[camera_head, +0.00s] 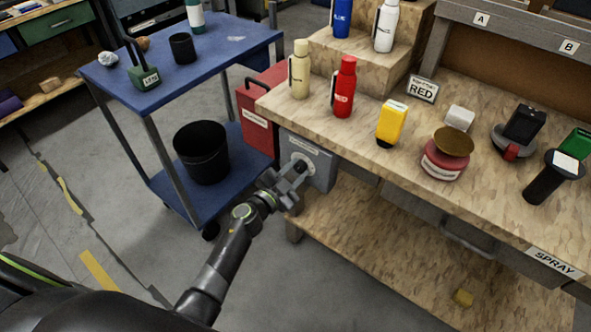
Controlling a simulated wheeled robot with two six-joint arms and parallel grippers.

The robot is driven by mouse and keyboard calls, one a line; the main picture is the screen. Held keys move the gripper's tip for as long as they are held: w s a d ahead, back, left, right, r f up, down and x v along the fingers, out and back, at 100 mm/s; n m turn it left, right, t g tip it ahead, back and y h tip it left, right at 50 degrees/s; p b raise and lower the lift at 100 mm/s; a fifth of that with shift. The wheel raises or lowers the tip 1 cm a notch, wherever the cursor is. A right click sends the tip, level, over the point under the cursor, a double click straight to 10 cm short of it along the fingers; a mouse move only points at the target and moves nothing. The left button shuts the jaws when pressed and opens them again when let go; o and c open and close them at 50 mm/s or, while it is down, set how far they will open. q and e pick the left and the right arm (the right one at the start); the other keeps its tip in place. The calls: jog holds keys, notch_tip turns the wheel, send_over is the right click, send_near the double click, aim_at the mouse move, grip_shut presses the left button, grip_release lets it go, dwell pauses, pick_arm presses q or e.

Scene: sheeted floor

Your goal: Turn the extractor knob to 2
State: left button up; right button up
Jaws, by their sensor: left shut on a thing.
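The extractor control is a grey box (322,170) fixed at the left end of the wooden workbench, below its top. A pale round dial plate shows on its front face, with the dark extractor knob (300,166) at its middle. My left gripper (296,173) reaches up to this face and is shut on the knob, its fingers covering part of it. The dial's numbers and the knob's pointer are too small to read. My right gripper is not in view.
A blue cart (235,45) stands left of the bench, with a black bin (202,150) on its lower shelf. A red cabinet (262,115) is just behind the grey box. Bottles and tools crowd the bench top (480,205). The floor at left is mostly clear.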

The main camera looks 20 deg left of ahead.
pick_arm(q)
jog(key=m, duration=0.5)
jog(key=shift+m, duration=0.3)
jog(key=m, duration=0.5)
jog(key=shift+m, duration=0.6)
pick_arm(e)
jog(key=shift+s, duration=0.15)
pick_arm(q)
jog(key=shift+f, duration=0.1)
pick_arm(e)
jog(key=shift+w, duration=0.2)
pick_arm(q)
jog(key=o, duration=1)
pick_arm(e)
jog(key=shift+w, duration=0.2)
pick_arm(q)
jog(key=shift+v, duration=8.75)
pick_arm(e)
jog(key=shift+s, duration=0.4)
